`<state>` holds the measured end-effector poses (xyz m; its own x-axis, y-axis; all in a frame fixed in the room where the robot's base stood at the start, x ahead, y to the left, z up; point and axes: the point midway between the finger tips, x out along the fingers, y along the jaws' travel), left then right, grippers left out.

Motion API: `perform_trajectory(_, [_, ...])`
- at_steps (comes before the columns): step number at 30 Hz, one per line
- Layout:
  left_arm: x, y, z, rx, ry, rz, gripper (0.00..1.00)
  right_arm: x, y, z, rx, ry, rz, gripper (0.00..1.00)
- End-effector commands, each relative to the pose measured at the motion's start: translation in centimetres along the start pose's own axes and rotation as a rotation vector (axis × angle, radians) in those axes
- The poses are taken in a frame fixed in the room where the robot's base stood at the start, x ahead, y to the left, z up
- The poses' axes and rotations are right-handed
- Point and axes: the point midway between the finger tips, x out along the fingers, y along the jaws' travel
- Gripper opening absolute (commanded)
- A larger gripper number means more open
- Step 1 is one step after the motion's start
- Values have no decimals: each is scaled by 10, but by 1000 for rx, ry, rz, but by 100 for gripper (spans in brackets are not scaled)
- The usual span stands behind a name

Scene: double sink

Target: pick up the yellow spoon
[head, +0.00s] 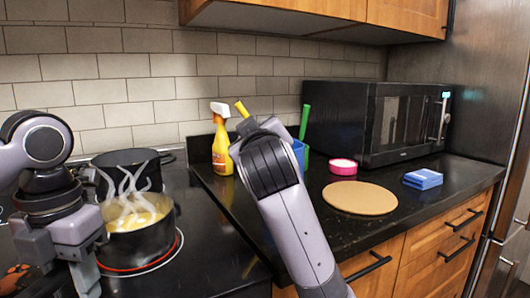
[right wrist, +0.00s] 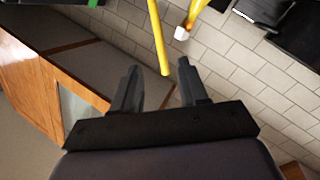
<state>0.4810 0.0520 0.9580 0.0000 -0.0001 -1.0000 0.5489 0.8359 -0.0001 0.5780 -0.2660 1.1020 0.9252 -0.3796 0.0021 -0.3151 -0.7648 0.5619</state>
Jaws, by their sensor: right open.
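The yellow spoon shows in the head view as a short handle end (head: 241,106) sticking up behind my right wrist. Its lower part is hidden there. In the right wrist view its long thin yellow handle (right wrist: 158,38) runs down from the top edge, its end close to the gap between the fingertips. My right gripper (right wrist: 158,72) is open and empty, with a finger to each side of the handle's line. In the head view my right arm hides that gripper. My left gripper (head: 83,268) hangs at the left near the stove; its fingers are not clear.
A blue cup (head: 298,150) is partly behind my right arm, with a green utensil (head: 304,121) beside it. A yellow spray bottle (head: 222,150) stands left. A steaming pot (head: 142,240), pink bowl (head: 343,167), round board (head: 360,198), blue sponges (head: 423,178) and microwave (head: 385,120) are around.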

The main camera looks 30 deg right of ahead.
Motion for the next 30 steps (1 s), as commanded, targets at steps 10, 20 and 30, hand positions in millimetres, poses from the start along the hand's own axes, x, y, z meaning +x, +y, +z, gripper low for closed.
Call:
perform_trajectory(10, [0,0,0,-2,-1,0,0,44,-2,0,-9,-2,-5,43])
perform_trajectory(20, [0,0,0,-2,-2,0,0,67,-2,-1,-6,1,-4,43])
perform_trajectory(30, [0,0,0,-2,-2,0,0,102,0,-2,-6,-1,-5,43])
